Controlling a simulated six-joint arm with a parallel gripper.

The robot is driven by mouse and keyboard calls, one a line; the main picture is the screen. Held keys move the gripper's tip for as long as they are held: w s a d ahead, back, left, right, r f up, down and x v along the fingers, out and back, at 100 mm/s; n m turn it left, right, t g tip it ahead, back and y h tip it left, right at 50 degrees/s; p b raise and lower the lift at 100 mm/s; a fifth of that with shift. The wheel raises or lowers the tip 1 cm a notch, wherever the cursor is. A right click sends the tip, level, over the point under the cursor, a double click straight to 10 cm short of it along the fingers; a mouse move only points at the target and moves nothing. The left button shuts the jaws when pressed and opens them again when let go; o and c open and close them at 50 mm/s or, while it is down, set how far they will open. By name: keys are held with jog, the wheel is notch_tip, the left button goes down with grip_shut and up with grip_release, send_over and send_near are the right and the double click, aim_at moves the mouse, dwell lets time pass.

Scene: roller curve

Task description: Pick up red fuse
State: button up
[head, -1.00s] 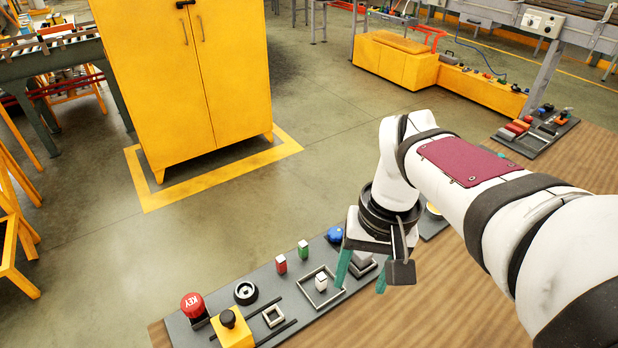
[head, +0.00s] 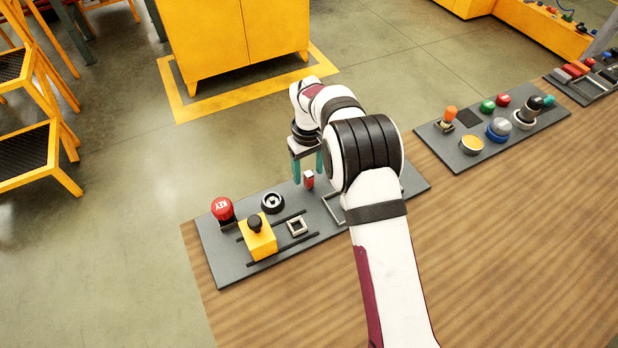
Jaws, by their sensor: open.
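The red fuse (head: 309,182), a small red block with a pale top, stands upright on the grey board (head: 220,265) in the head view. My gripper (head: 308,174) points down over it with its two teal fingers apart. One finger is left of the fuse and the other is to its right, slightly behind. I cannot tell how far down the fingers reach along it or whether they touch it. The green and white fuses are hidden behind my arm.
On the same board are a red KEY knob (head: 222,209), a black ring (head: 272,202), a yellow block with a black knob (head: 258,240) and a small square frame (head: 297,226). A second board (head: 450,157) with buttons lies to the right. Bare wooden table (head: 520,240) is in front.

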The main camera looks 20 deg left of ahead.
aim_at(309, 173)
notch_tip(309, 173, down, 4)
jog(key=shift+r, duration=0.25)
grip_shut()
